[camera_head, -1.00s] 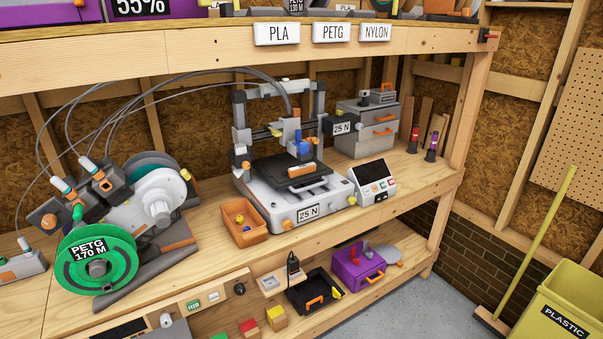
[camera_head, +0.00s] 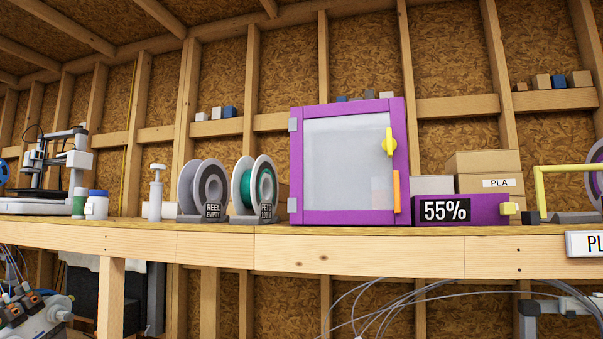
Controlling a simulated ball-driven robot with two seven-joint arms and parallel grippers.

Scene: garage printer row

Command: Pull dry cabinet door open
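The dry cabinet (camera_head: 297,185) stands on the upper shelf, right of the picture's middle. It has a purple frame and a pale, cloudy door panel (camera_head: 346,165). The door looks shut. Grey hinges (camera_head: 293,125) show on its left edge. A yellow knob or latch (camera_head: 388,142) and an upright orange handle (camera_head: 396,191) are on its right side. What is inside is hardly visible. Neither of my grippers is in view.
A purple box reading 55% (camera_head: 490,209) stands just right of the cabinet. Two spools, one marked REEL EMPTY (camera_head: 212,213) and one PETG (camera_head: 266,212), stand left of it. The wooden shelf edge (camera_head: 360,250) runs across in front. A printer (camera_head: 50,170) stands at far left.

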